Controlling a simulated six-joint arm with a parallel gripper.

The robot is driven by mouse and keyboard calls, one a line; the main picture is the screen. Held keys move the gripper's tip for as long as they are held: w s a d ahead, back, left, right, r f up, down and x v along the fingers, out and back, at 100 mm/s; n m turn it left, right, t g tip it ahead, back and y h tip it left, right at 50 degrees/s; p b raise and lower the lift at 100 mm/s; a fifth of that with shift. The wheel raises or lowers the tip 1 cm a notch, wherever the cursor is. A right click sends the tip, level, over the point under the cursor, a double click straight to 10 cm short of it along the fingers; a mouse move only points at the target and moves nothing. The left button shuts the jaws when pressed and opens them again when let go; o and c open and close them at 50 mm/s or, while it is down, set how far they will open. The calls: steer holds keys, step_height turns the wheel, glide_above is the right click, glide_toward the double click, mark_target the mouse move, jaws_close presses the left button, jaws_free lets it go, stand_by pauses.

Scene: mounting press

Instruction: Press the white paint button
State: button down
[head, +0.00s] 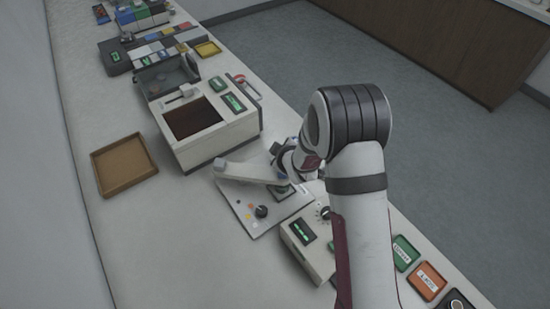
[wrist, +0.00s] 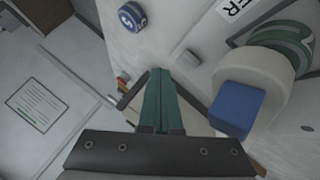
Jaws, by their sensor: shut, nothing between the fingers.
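My gripper (wrist: 161,74) is shut and empty, its two green fingers side by side in the wrist view. In the head view, a light panel (head: 243,213) with a black knob (head: 261,211) and small coloured buttons lies beside my wrist. My arm hides part of that area, and the fingertips cannot be made out there.
In the wrist view, a blue block (wrist: 237,108) on a cream round part sits right of the fingers, and a round blue piece (wrist: 132,15) lies above. A boxy machine (head: 207,128), a brown tray (head: 123,164) and a display unit (head: 307,243) stand nearby.

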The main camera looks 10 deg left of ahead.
steer(key=s+f, duration=0.2)
steer(key=shift+s+f+g, duration=0.1)
steer(key=shift+f+g, duration=0.2)
steer(key=shift+g, duration=0.1)
steer(key=shift+s, duration=0.75)
steer(key=shift+w+d+r, duration=0.1)
steer(key=shift+w+r, duration=0.05)
steer(key=shift+r, duration=1.15)
steer(key=shift+w+r, duration=0.1)
steer(key=shift+r, duration=1.2)
